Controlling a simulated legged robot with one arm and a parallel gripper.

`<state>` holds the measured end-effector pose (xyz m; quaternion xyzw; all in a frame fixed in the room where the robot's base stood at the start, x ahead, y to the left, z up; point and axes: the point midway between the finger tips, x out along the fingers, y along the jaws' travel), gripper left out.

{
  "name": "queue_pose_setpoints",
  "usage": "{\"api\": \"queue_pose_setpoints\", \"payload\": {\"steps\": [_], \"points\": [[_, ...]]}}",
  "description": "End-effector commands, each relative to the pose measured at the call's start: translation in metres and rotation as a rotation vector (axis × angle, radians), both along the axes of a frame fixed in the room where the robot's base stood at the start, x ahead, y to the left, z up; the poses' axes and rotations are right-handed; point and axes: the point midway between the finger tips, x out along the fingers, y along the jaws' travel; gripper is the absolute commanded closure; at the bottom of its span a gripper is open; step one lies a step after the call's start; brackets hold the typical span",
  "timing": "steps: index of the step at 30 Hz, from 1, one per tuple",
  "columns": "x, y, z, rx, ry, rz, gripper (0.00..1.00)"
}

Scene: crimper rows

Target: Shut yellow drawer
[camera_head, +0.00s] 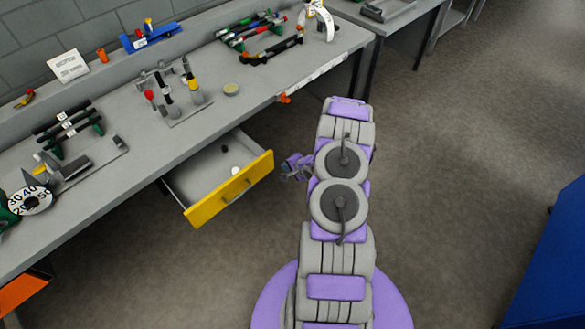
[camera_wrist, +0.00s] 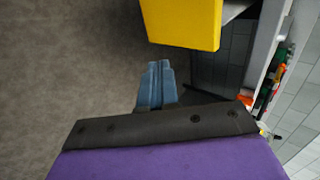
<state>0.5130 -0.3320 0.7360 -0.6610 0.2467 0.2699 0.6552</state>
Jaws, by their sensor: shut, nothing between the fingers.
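The yellow drawer (camera_head: 229,190) is pulled open under the workbench, with its yellow front facing the floor area and a handle on it. A small white round thing and a small dark thing lie inside. My gripper (camera_head: 290,168) is just right of the right end of the yellow front in the head view, partly hidden by my arm. In the wrist view, the blue-grey fingers of my gripper (camera_wrist: 157,84) are together and hold nothing. The yellow drawer front (camera_wrist: 182,22) shows above the fingertips there, apart from them.
The workbench (camera_head: 140,150) carries tools, racks and a dial. An orange drawer (camera_head: 22,291) stands partly open at the lower left. A blue cabinet (camera_head: 555,262) is at the right. The floor (camera_head: 450,160) between is clear.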

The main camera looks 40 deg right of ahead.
Motion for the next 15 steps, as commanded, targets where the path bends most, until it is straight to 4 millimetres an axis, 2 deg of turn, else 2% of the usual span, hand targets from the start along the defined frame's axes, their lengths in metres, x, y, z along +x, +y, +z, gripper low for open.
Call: {"api": "queue_pose_setpoints", "payload": {"steps": [4, 9, 15], "points": [[0.021, 0.004, -0.020, -0.004, 0.000, 0.005, 1.00], [0.046, 0.004, -0.019, -0.006, -0.001, 0.004, 1.00], [0.058, 0.004, -0.019, -0.001, 0.001, 0.002, 1.00]]}}
